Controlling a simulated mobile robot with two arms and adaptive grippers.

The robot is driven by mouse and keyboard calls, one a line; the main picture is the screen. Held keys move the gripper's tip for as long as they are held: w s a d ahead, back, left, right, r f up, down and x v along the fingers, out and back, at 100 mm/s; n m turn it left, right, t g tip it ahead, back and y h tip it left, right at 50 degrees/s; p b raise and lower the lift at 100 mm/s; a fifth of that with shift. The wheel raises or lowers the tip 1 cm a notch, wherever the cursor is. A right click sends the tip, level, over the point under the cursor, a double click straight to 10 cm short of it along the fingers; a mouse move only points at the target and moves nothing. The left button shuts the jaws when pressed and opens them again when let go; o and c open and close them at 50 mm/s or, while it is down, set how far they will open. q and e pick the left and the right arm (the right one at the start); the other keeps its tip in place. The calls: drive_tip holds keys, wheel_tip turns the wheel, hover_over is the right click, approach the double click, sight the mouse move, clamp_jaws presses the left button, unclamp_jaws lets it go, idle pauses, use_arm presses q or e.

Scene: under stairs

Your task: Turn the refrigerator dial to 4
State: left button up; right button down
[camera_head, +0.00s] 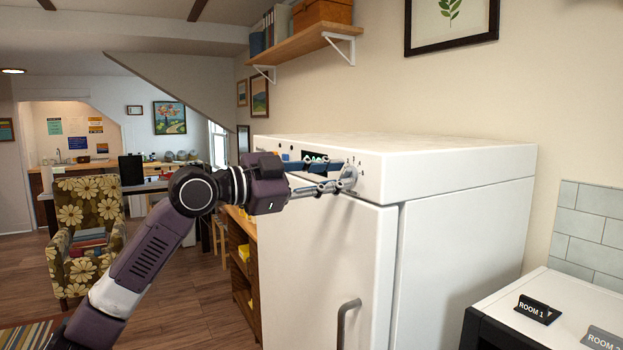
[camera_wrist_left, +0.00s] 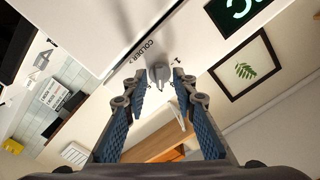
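The white refrigerator (camera_head: 325,260) stands at the centre right, its control strip along the top front edge. Its grey dial (camera_head: 349,178) is at the right part of that strip, and it also shows in the left wrist view (camera_wrist_left: 160,74). My left gripper (camera_head: 335,176) reaches in from the left, fingers at the dial. In the left wrist view my left gripper (camera_wrist_left: 160,84) is open, with one finger on each side of the dial and gaps visible. The dial's pointer setting is too small to read. Printed "COLDER" lettering (camera_wrist_left: 147,52) sits beside the dial. My right gripper is out of view.
A dark display (camera_head: 316,157) with green digits is left of the dial, partly behind my gripper. The door handle (camera_head: 345,322) sticks out below. A wooden shelf (camera_head: 303,41) hangs above. "ROOM 1" sign (camera_head: 533,308) stands on a surface at lower right.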

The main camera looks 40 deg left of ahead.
use_arm(q)
drive_tip(key=shift+s+a+f, duration=0.15)
drive_tip(key=shift+s+a, duration=0.2)
drive_tip(key=shift+s, duration=0.25)
drive_tip(key=v, duration=1)
drive_tip(key=shift+s, duration=0.15)
